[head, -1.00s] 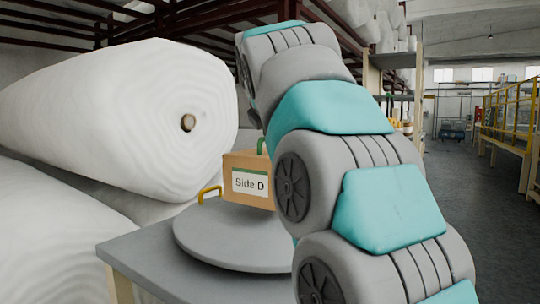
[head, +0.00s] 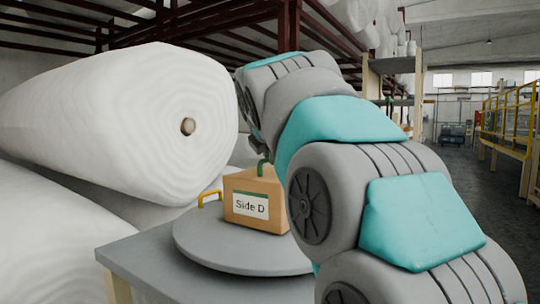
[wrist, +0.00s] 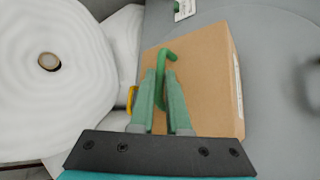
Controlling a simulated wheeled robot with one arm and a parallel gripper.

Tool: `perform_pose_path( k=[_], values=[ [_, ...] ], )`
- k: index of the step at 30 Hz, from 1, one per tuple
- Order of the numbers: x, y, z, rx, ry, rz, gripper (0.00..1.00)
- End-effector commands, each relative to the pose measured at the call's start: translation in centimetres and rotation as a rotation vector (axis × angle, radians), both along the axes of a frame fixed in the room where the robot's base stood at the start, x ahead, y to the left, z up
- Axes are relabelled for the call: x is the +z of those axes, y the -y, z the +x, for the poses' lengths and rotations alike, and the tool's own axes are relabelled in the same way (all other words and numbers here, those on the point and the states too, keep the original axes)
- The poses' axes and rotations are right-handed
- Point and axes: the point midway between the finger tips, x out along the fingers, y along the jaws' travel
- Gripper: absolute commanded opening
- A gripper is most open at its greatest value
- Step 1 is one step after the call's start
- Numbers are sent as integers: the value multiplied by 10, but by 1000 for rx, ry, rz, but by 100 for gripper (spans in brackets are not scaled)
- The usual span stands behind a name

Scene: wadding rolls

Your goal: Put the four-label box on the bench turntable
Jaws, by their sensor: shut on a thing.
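The brown box (head: 270,217) has a white label reading "Side D" and a green handle (head: 261,166) on top. It is over the grey round turntable (head: 200,245), upright, its base at or just above the disc; I cannot tell if it touches. In the wrist view my gripper (wrist: 164,85) is shut on the green hooked handle (wrist: 166,55), above the box (wrist: 205,60). In the head view my arm hides most of the gripper and the box's right edge. The box's other labels are not readable.
A yellow handle (head: 209,197) stands at the turntable's left rim. The turntable is on a grey bench (head: 135,262). Large white wadding rolls (head: 110,120) lie close on the left. In the wrist view a small white tag (wrist: 184,9) shows at the top. An aisle lies open at right.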

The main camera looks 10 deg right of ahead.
Motion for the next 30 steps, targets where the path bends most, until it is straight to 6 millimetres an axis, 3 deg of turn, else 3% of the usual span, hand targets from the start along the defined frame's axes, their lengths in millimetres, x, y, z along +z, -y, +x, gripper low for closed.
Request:
perform_pose_path(
  k=[1,2,9,21,30],
  values=[
    [0,0,0,0,1,0,0],
    [-1,0,0,0,0,0,17],
    [-1,0,0,0,0,0,44],
    [2,0,-1,1,1,0,44],
    [23,-9,-35,0,3,1,44]
  ],
)
